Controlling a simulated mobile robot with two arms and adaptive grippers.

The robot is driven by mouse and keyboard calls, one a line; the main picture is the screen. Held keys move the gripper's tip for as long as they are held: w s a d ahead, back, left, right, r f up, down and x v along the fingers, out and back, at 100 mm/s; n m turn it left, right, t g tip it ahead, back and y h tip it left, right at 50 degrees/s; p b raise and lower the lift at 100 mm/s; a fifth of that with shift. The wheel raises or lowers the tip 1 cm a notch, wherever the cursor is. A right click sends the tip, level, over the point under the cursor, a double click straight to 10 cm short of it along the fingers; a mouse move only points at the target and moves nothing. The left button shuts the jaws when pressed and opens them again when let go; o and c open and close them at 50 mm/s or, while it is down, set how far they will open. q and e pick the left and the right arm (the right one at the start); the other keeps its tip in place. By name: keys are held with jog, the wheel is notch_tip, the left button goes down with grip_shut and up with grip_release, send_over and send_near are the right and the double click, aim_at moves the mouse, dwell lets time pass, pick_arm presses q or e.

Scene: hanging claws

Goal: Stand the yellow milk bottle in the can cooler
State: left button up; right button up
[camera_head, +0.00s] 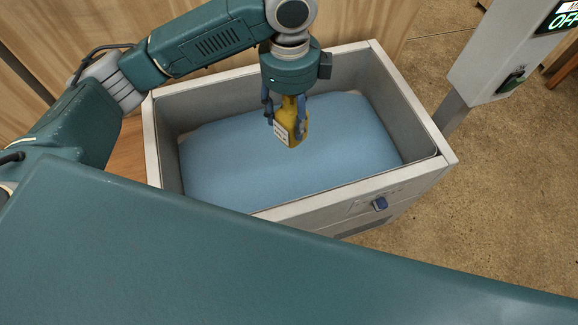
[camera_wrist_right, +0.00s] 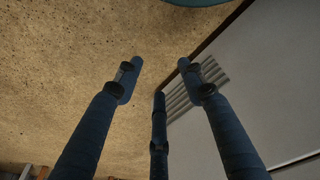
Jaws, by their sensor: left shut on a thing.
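The yellow milk bottle (camera_head: 290,122) with a pale label hangs in my left gripper (camera_head: 284,116), base downward, in the head view. The gripper's blue fingers are shut on its sides and hide part of it. The can cooler (camera_head: 415,104) is an open grey box with a blue surface inside. The bottle is over its opening, towards the back; I cannot tell how far above the blue surface it is. My right gripper (camera_wrist_right: 160,82) shows in the right wrist view with its fingers spread and nothing between them.
A blue knob (camera_head: 380,203) sits on the cooler's front wall. A grey post with a control box (camera_head: 506,50) stands at the right. Wooden panelling (camera_head: 372,18) is behind the cooler. Bare brown floor (camera_head: 500,190) lies to the right. The blue surface is clear of other objects.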

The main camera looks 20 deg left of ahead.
pick_arm(q)
jog(key=f+m+b, duration=0.1)
jog(key=d+f+m+b, duration=0.1)
jog(key=f, duration=0.1)
jog(key=w+f+m+b, duration=0.1)
jog(key=f, duration=0.1)
jog(key=shift+w+d+f+m, duration=0.1)
jog(key=shift+d+f+m, duration=0.1)
jog(key=shift+m, duration=0.2)
jog(key=shift+w+d+f+m, duration=0.1)
jog(key=shift+f+m, duration=0.3)
jog(key=shift+m, duration=0.1)
jog(key=shift+f+b, duration=2.75)
jog(key=shift+f, duration=7.15)
pick_arm(e)
notch_tip(320, 180, up, 17)
jog(key=w+t, duration=0.1)
jog(key=w, duration=0.1)
pick_arm(q)
jog(key=shift+f, duration=0.15)
pick_arm(e)
jog(key=shift+w, duration=0.1)
pick_arm(q)
jog(key=o, duration=1.3)
